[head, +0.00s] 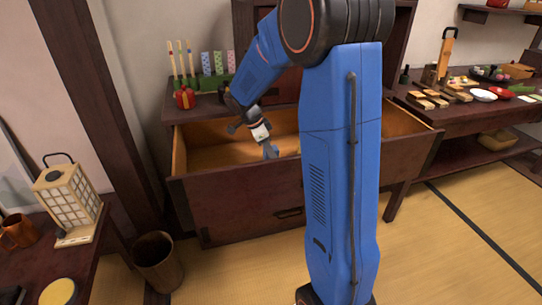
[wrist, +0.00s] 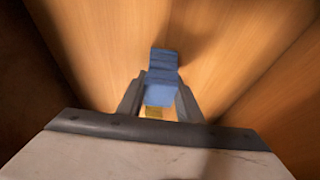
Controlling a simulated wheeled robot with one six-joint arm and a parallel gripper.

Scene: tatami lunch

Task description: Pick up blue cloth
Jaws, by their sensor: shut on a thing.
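The blue cloth (wrist: 162,75) shows in the wrist view as a folded strip between the two fingers of my gripper (wrist: 158,98). My gripper is shut on it. In the head view, my gripper (head: 268,146) reaches down into the open drawer (head: 190,148), and a bit of the blue cloth (head: 271,152) shows at its tips. I cannot tell whether the cloth touches the drawer floor.
The drawer's wooden walls stand close around my gripper. A lantern (head: 68,200) stands at left, a bin (head: 158,262) on the floor. A food table (head: 465,118) is at right.

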